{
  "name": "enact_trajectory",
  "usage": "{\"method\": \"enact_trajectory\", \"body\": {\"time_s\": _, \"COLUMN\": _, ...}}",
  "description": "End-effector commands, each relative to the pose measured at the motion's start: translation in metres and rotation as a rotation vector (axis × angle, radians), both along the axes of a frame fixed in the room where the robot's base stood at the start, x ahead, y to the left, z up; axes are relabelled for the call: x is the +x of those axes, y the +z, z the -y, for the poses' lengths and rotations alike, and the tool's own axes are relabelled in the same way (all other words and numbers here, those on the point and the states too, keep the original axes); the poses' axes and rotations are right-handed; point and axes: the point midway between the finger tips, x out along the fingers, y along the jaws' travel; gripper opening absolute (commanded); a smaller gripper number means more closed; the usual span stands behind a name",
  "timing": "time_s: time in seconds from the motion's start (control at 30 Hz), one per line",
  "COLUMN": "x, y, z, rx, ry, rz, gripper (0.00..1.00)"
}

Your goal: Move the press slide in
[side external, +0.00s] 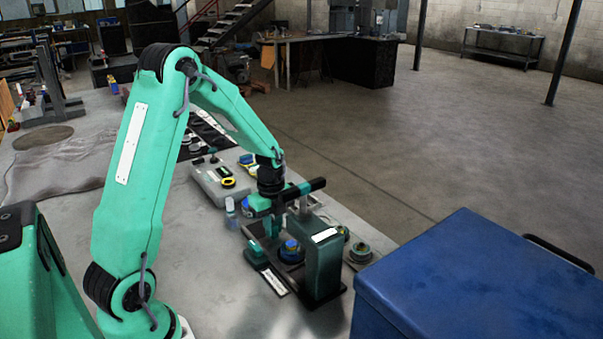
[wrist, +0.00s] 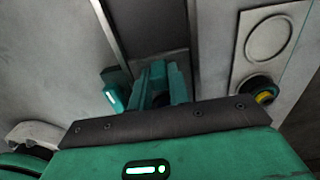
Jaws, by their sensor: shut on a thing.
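The press (side external: 325,262) is a dark green upright block with a white label, standing on a dark base on the bench. The press slide (side external: 257,254) shows its green end at the left of that base. A blue-topped round part (side external: 291,250) sits on the base, left of the upright. My gripper (side external: 268,230) points down at the slide's end and is shut on it; the arm partly hides the contact. In the wrist view my fingers (wrist: 157,88) are close together over the dark track, and the exact grip is hard to make out.
A round part (side external: 360,252) sits right of the press. A large blue box (side external: 480,280) fills the right foreground.

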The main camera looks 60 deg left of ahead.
Motion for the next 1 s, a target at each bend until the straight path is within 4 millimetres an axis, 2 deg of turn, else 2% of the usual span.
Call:
{"method": "enact_trajectory", "body": {"time_s": 0.2, "x": 0.001, "y": 0.001, "z": 0.008, "rx": 0.001, "ry": 0.000, "rz": 0.002, "gripper": 0.00}}
{"method": "enact_trajectory", "body": {"time_s": 0.67, "x": 0.000, "y": 0.001, "z": 0.010, "rx": 0.001, "ry": 0.000, "rz": 0.002, "gripper": 0.00}}
{"method": "enact_trajectory", "body": {"time_s": 1.0, "x": 0.001, "y": 0.002, "z": 0.024, "rx": 0.001, "ry": -0.001, "rz": 0.003, "gripper": 0.00}}
